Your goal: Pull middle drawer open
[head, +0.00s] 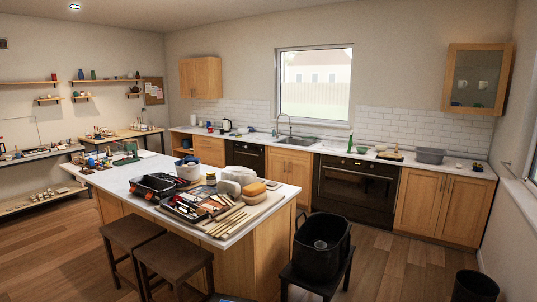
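A wooden drawer front (210,151) shows in the lower cabinets along the back wall, left of the black built-in appliance. The island hides its lower part, so I cannot tell how many drawers are there or which is the middle one. The part that shows looks closed. Neither of my grippers is in the head view.
A white-topped island (146,184) crowded with pottery tools stands between me and the back cabinets. Two brown stools (174,262) stand at its front. A black tub (322,243) sits on a dark stand right of it. Wooden floor (400,272) is open at the right.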

